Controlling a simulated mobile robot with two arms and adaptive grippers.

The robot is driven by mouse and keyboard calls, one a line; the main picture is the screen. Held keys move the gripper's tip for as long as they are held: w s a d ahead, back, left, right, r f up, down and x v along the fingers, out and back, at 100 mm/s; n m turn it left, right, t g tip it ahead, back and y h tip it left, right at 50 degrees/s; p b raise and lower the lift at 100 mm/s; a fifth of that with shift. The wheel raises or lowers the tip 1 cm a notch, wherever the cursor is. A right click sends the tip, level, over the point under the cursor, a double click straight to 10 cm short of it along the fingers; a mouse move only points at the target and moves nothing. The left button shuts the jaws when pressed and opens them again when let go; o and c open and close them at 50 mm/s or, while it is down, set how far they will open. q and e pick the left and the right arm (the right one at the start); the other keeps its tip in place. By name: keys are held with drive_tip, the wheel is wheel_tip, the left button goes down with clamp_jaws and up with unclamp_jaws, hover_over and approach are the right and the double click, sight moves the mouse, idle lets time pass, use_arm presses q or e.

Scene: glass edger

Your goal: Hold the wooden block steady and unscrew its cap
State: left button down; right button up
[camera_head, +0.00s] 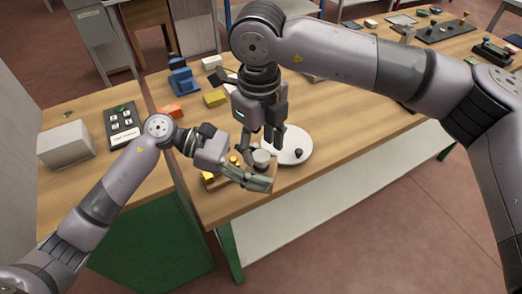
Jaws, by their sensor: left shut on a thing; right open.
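The wooden block (266,171) stands near the front edge of the wooden table, largely hidden by my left gripper. A grey round cap (261,157) sits on its top. My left gripper (256,182) comes in from the left, low at the front of the block, and is shut on it. My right gripper (262,142) points straight down from above, with its open fingers just over the cap. I cannot tell whether the fingers touch the cap.
A white round plate (294,141) with a dark knob (299,153) is just right of the cap. Yellow pieces (233,160) lie close by on the left. An orange block (173,111), yellow block (215,98) and blue fixture (183,81) stand farther back. The table's right front is clear.

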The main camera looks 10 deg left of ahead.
sight(261, 172)
drive_tip(key=shift+r, duration=0.9)
drive_tip(key=shift+c, duration=0.3)
wheel_tip(261, 172, up, 3)
drive_tip(key=m, duration=0.3)
drive_tip(key=shift+f, duration=0.15)
wheel_tip(261, 172, down, 7)
drive_tip(key=shift+f, duration=0.2)
drive_tip(key=shift+c, duration=0.2)
clamp_jaws()
drive_tip(key=shift+d+n, duration=0.1)
drive_tip(key=shift+n, duration=1.4)
drive_tip(key=shift+o, duration=0.5)
unclamp_jaws()
